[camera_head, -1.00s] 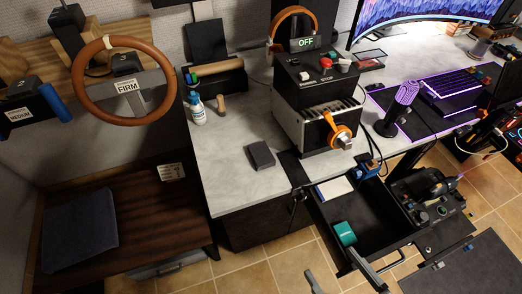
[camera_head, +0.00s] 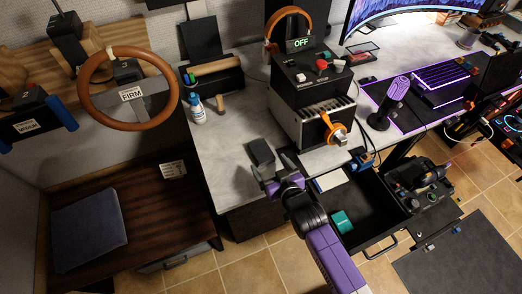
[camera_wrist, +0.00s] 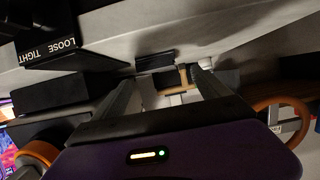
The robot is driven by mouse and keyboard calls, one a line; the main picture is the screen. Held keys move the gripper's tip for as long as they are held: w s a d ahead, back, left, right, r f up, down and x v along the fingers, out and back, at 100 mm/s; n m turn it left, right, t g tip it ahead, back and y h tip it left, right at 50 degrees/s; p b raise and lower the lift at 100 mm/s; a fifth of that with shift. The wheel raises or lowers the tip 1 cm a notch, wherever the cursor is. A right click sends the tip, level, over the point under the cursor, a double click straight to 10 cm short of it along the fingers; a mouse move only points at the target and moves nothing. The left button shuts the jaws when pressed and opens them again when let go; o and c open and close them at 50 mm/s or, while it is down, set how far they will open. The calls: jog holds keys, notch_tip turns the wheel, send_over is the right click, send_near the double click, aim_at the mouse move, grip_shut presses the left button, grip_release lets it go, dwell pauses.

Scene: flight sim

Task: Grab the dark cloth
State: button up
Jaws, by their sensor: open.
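A small dark grey folded piece, which looks like the dark cloth (camera_head: 261,151), lies on the grey desktop near its front edge in the head view. My gripper (camera_head: 271,166) is just in front of it, with its fingers spread and nothing seen between them. One fingertip looks close to the cloth's near edge; I cannot tell whether they touch. In the wrist view my gripper (camera_wrist: 165,82) is open, its two fingers pointing across the desk. I cannot make out the cloth for sure there.
A control box (camera_head: 312,110) with an orange lever stands right of the cloth. A white bottle (camera_head: 197,108) and a wooden-handled tool (camera_head: 220,107) stand behind it. An open drawer (camera_head: 375,205) holds a teal item (camera_head: 342,222). A dark blue pad (camera_head: 90,230) lies on the wooden bench.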

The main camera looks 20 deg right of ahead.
aim_at(262, 153)
jog(key=shift+x, duration=3.7)
jog(key=shift+d+r, duration=0.1)
jog(key=shift+r, duration=0.05)
jog(key=c, duration=1.4)
jog(key=shift+c, duration=0.2)
